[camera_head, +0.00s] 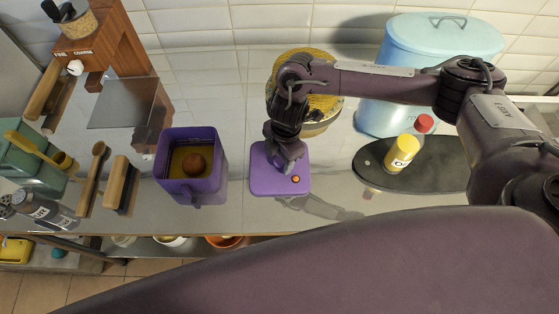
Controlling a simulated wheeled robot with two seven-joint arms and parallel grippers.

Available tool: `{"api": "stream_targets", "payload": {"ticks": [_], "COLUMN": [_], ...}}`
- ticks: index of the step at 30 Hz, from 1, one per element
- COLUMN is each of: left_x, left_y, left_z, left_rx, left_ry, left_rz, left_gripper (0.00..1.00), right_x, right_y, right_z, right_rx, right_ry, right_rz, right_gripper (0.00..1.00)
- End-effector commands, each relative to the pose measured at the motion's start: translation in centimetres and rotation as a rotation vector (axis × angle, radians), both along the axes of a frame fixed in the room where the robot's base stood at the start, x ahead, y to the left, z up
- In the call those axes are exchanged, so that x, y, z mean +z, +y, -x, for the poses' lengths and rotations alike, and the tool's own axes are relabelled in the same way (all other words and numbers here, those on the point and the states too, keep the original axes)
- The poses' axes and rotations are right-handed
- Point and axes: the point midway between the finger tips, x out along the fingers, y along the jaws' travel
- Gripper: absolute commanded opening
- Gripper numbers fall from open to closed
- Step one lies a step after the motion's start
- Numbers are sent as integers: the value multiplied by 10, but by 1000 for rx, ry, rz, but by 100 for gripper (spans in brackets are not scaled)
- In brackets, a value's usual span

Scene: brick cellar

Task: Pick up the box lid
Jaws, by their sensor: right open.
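The purple box lid (265,183) lies flat on the grey counter, with a small orange spot near its front right corner. My right gripper (288,165) comes down over the middle of the lid from above. It is open, and its fingertips are at or just above the lid; I cannot tell whether they touch. The gripper and wrist hide part of the lid's back. The purple box (206,186) stands open to the left of the lid, with a round brown thing (194,164) inside. My left gripper is not in view.
A gold round container (322,106) stands right behind the lid. A black board (440,165) with yellow (402,154) and red-capped bottles is to the right, before a light blue bin (385,95). Brushes (92,180) lie left. The counter's front edge is close.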

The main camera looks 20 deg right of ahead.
Motion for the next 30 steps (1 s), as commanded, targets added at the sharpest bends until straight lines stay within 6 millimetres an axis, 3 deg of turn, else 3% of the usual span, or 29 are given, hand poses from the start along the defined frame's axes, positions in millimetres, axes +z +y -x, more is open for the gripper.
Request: {"api": "stream_targets", "payload": {"ticks": [5, 15, 25, 30], "left_x": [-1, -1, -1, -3], "left_y": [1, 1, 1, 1], "left_z": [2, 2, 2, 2], "left_rx": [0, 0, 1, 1], "left_ry": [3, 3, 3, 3], "left_rz": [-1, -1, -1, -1], "left_gripper": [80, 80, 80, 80], "right_x": [0, 0, 1, 12], "right_y": [0, 0, 0, 0], "right_z": [0, 0, 0, -1], "right_rx": [0, -1, -1, -1], "right_ry": [0, 0, 0, -1], "right_rz": [0, 0, 0, -2], "right_gripper": [52, 7, 7, 7]}}
